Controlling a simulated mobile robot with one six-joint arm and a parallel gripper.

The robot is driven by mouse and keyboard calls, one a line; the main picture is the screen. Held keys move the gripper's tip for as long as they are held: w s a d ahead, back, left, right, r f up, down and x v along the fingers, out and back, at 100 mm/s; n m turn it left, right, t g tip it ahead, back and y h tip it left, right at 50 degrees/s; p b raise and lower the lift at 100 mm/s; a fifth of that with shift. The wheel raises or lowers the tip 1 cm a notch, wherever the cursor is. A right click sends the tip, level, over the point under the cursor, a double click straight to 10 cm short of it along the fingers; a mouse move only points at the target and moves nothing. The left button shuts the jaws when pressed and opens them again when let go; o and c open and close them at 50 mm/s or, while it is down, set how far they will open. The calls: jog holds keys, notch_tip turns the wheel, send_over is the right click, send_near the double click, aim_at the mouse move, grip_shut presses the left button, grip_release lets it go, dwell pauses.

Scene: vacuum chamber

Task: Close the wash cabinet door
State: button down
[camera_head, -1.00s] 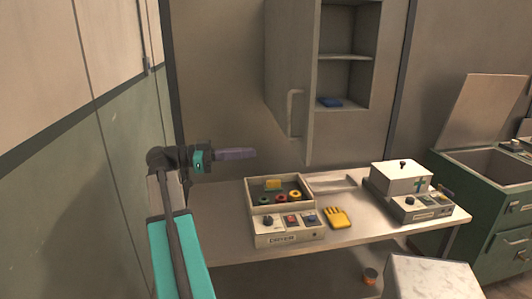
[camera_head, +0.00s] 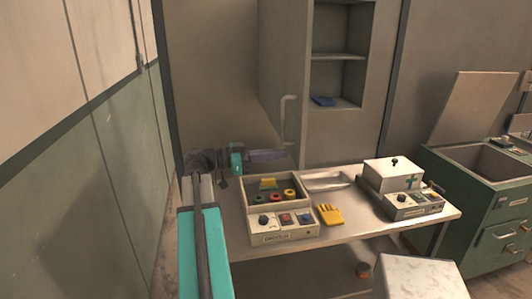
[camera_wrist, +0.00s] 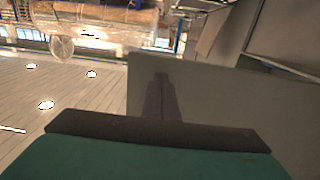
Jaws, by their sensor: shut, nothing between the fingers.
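The wash cabinet (camera_head: 340,57) hangs on the back wall above the table. Its door (camera_head: 283,60) stands open at the cabinet's left side, swung out toward me, with a pale bar handle (camera_head: 289,118) low on its face. My gripper (camera_head: 284,154) is left of the handle and lower, in front of the wall, pointing right. Its purple fingers are shut and empty. In the wrist view, my gripper (camera_wrist: 162,98) points toward a flat grey panel (camera_wrist: 225,105), apparently the door. I cannot tell whether the fingertips touch it.
A blue item (camera_head: 323,101) lies on the cabinet's lower shelf. The table (camera_head: 345,237) below holds an open box with coloured rings (camera_head: 276,192), a yellow glove (camera_head: 330,215) and a lidded device (camera_head: 393,173). A green sink unit (camera_head: 488,185) stands at right.

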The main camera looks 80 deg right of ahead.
jog(key=shift+p+x, duration=0.3)
jog(key=shift+x, duration=0.65)
